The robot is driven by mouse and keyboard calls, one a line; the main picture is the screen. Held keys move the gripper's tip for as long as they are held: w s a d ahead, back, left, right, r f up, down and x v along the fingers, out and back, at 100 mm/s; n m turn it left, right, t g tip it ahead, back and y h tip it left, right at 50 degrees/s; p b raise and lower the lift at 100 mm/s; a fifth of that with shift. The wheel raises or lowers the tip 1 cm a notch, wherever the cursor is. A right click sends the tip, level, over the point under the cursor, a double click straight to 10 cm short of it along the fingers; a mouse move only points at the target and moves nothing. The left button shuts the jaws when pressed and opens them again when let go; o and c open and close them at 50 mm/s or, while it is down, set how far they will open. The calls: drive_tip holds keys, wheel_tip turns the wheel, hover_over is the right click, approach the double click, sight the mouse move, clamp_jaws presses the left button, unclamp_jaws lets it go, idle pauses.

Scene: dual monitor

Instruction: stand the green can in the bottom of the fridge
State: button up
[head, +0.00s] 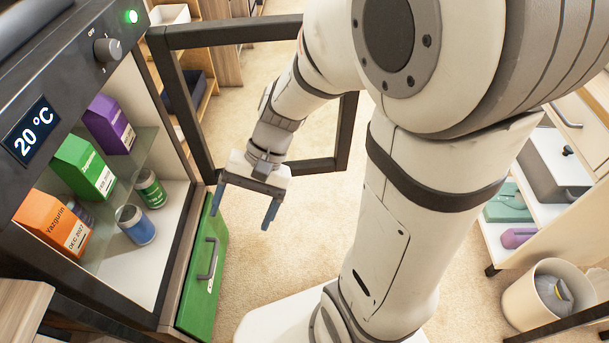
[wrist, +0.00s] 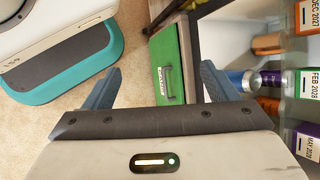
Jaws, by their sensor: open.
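The green can (head: 150,188) stands upright inside the open fridge (head: 176,225), apparently on its white floor, below the glass shelf. A blue can (head: 135,224) stands just in front of it, to the lower left in the head view. My gripper (head: 239,219) is open and empty, outside the fridge to the right of the cans, with its fingers pointing down. In the wrist view my gripper (wrist: 160,78) has nothing between its fingers. A blue-silver can (wrist: 240,81) shows past the right finger there; I cannot make out the green can in that view.
Purple (head: 108,124), green (head: 84,166) and orange (head: 55,222) cartons stand on the glass shelf. The fridge's black-framed door (head: 345,130) is open behind my arm. A bin (head: 548,295) stands far right.

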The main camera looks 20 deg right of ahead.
drive_tip(key=d+r+n+t+h, duration=0.3)
drive_tip(key=d+h, duration=0.3)
drive_tip(key=d, duration=0.6)
drive_tip(key=shift+d+r+n+t, duration=0.15)
drive_tip(key=shift+r+n+t, duration=0.2)
drive_tip(key=shift+n+t, duration=0.25)
drive_tip(key=shift+r, duration=0.1)
